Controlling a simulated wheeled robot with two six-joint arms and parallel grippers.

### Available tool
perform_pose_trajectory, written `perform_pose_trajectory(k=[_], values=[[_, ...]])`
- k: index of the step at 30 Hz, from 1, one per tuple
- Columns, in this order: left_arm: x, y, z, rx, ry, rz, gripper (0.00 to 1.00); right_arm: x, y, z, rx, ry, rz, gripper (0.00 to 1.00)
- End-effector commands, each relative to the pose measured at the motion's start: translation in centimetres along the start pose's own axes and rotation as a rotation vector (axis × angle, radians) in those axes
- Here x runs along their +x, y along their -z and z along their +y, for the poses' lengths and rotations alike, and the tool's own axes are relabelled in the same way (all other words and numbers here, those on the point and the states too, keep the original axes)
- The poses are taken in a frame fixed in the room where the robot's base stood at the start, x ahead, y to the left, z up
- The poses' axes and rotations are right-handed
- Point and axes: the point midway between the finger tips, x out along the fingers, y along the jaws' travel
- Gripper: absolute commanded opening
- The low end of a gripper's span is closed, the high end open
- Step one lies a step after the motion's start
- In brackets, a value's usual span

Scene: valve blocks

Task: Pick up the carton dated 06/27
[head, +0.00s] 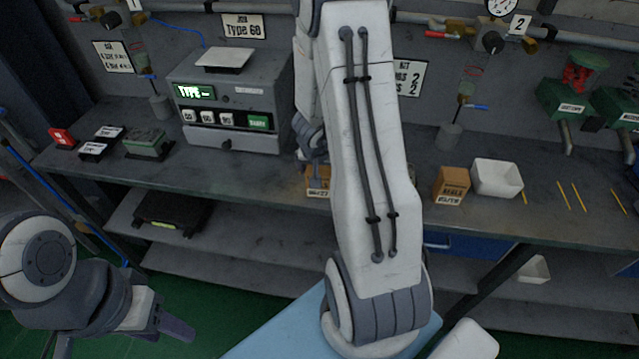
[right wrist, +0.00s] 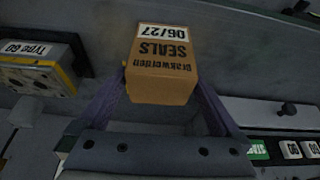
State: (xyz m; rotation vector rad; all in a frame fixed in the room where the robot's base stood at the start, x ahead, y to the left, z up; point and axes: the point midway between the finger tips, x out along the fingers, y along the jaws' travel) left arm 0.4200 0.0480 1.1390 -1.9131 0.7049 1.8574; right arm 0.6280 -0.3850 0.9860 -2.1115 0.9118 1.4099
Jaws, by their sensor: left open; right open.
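The carton dated 06/27 (right wrist: 162,75) is brown with a white date label and the word SEALS, and appears upside down in the right wrist view. In the head view the same carton (head: 317,187) stands near the bench's front edge, partly hidden by my right arm. My right gripper (right wrist: 162,92) is open, with one finger on each side of the carton; I cannot tell whether they touch it. My left gripper (head: 170,318) is open and empty, low at the left, away from the bench.
A second brown carton (head: 451,185) and a white bin (head: 497,177) stand on the bench (head: 250,180) to the right. A grey control box (head: 229,100) with a lit display stands behind at left. A green block (head: 148,143) lies further left.

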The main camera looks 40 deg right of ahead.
Motion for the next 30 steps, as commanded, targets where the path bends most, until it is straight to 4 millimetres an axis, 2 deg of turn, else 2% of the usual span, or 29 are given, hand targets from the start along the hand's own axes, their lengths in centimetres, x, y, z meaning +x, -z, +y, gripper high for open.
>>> perform_pose_trajectory(k=[6,9,16,17,21,23,24,30], values=[[3.0,-0.2,-0.2,0.001,0.000,0.000,0.50,3.5,-0.7,0.0,0.000,0.000,-0.001,1.00],[3.6,-0.2,-0.3,0.001,0.000,0.000,0.50,4.5,-0.6,0.0,-0.001,0.000,-0.001,1.00],[3.4,-0.2,-0.2,0.001,0.000,0.000,0.50,4.5,-0.4,0.0,-0.001,0.001,0.000,1.00],[3.4,-0.2,-0.2,0.001,0.000,0.000,0.50,4.5,-0.4,0.0,-0.001,0.001,0.000,0.96],[3.4,-0.2,-0.2,0.001,0.000,0.000,0.50,4.5,-0.4,0.0,-0.001,0.001,-0.001,0.43],[3.4,-0.2,-0.2,0.001,0.000,0.000,0.50,4.5,-0.4,0.0,-0.001,0.001,-0.001,0.20],[3.4,-0.2,-0.2,0.001,0.000,0.000,0.50,4.4,-0.3,0.0,0.000,0.001,0.001,0.12],[3.3,-0.2,-0.2,0.001,0.000,0.000,0.50,4.4,-0.3,0.0,0.000,0.001,0.000,0.12]])
